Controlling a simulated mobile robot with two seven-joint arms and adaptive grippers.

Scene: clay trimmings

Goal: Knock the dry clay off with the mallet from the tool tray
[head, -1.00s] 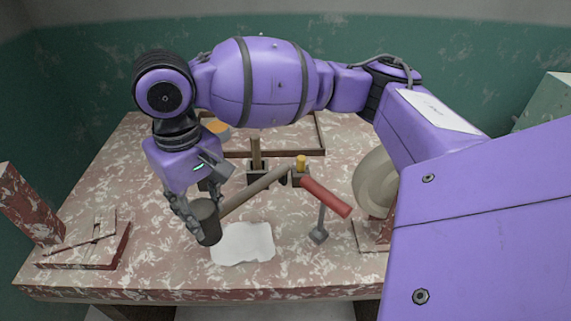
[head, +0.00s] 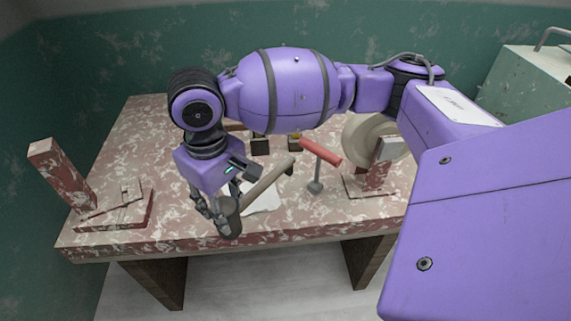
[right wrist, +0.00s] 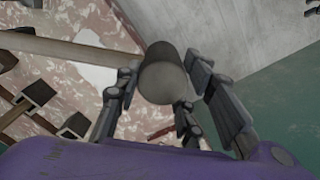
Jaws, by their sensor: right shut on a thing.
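My right gripper (head: 215,212) is shut on the dark grey cylindrical head of a mallet (head: 231,216). Its pale wooden handle slants up and right, away from the fingers. In the right wrist view, the mallet head (right wrist: 162,78) sits between the fingers and the handle runs left. In the head view the mallet is near the table's front edge. A flat white patch (head: 264,199) lies on the table just behind it, partly covered; I cannot tell whether it is the dry clay. The tool tray is mostly hidden behind my right arm. My left gripper is not in view.
A red-handled tool with a grey head (head: 320,153) is right of the mallet. A pale round disc (head: 375,140) stands farther right. A reddish block stand (head: 115,205) is at the left. Small dark holders (head: 260,145) are behind. Bare tabletop (head: 125,150) shows at left.

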